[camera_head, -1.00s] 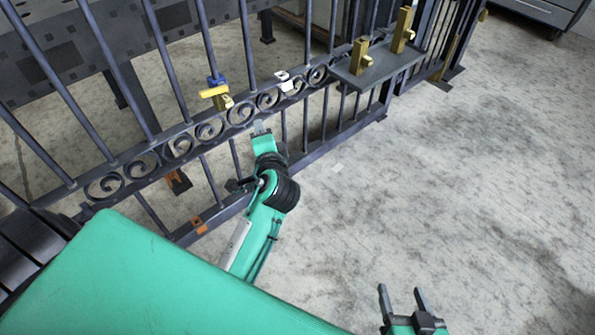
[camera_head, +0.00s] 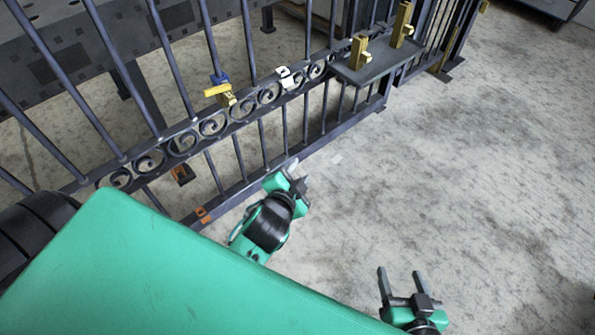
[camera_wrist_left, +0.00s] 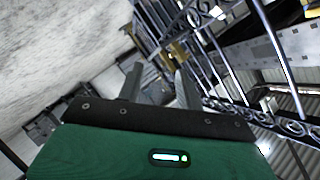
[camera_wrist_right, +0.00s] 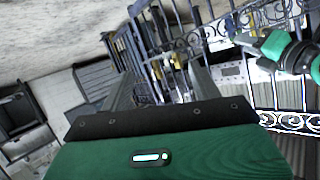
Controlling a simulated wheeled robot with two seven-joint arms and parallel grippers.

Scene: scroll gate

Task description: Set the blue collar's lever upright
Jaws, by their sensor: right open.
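The blue collar (camera_head: 219,79) sits on an upright bar of the dark gate, above the scroll rail, in the head view. Its yellow lever (camera_head: 214,91) lies sideways, pointing left, with a brass block (camera_head: 228,100) just below. My left gripper (camera_head: 298,175) is in front of the gate, low and right of the collar, apart from it. Its fingers are spread and empty, as the left wrist view (camera_wrist_left: 160,88) also shows. My right gripper (camera_head: 402,278) is open and empty over the floor, well away from the gate.
A white collar-like piece (camera_head: 285,77) sits on the scroll rail right of the blue collar. A grey shelf (camera_head: 372,72) with two brass posts juts from the gate. An orange piece (camera_head: 203,214) is on the lower rail. The floor at right is clear.

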